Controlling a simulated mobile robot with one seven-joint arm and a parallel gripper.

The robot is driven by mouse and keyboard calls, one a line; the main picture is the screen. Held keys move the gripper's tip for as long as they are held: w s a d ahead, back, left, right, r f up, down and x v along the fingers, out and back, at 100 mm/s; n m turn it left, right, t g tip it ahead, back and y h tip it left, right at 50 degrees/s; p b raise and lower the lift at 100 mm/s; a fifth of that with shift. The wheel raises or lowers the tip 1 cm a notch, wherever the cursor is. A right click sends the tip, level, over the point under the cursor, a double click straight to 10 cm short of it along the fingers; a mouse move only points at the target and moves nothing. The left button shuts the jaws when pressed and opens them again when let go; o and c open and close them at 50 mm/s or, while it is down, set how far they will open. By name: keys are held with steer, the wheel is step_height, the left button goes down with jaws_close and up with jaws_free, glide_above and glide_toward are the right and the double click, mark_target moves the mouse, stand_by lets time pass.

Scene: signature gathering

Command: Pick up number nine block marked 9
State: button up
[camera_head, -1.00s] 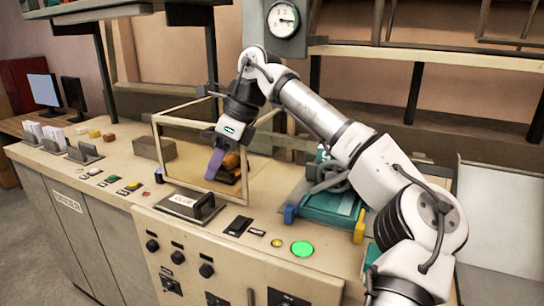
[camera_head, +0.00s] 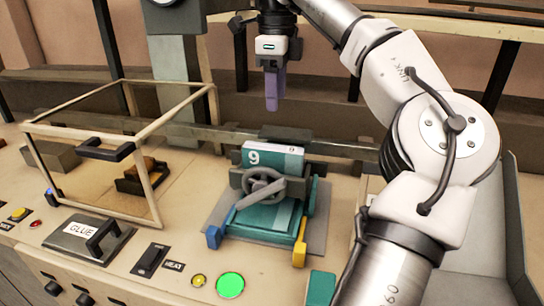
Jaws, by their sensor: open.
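The block marked 9 (camera_head: 287,158) has a white and teal top and sits in a teal press-like holder (camera_head: 262,218) with a grey handwheel in front of it. The figure 9 shows on its upper left. My gripper (camera_head: 271,104) points down, above and slightly behind the block in the picture, clear of it and empty. Its purple fingers overlap from this angle, and the gap between them is hidden.
A glass box with a wooden frame (camera_head: 148,128) stands at the left with a brown piece inside. A plate marked GLUE (camera_head: 72,232), a HEAT switch (camera_head: 150,260) and a lit green button (camera_head: 230,285) are in front. A dark rail runs behind the block.

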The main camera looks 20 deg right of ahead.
mark_target(273, 147)
steer(key=f, duration=0.4)
steer(key=f+b, duration=0.1)
steer(key=f, duration=0.2)
steer(key=shift+s+f, duration=0.2)
steer(key=shift+f, duration=0.2)
steer(key=shift+a+f+p, duration=0.2)
steer(key=shift+f+p, duration=0.15)
steer(key=shift+f, duration=1.1)
steer(key=shift+a+f+p, duration=0.15)
steer(key=shift+f+p, duration=0.2)
steer(key=shift+f, duration=1.1)
jaws_close()
steer(key=shift+r, duration=0.1)
step_height(273, 147, up, 18)
steer(key=p, duration=0.4)
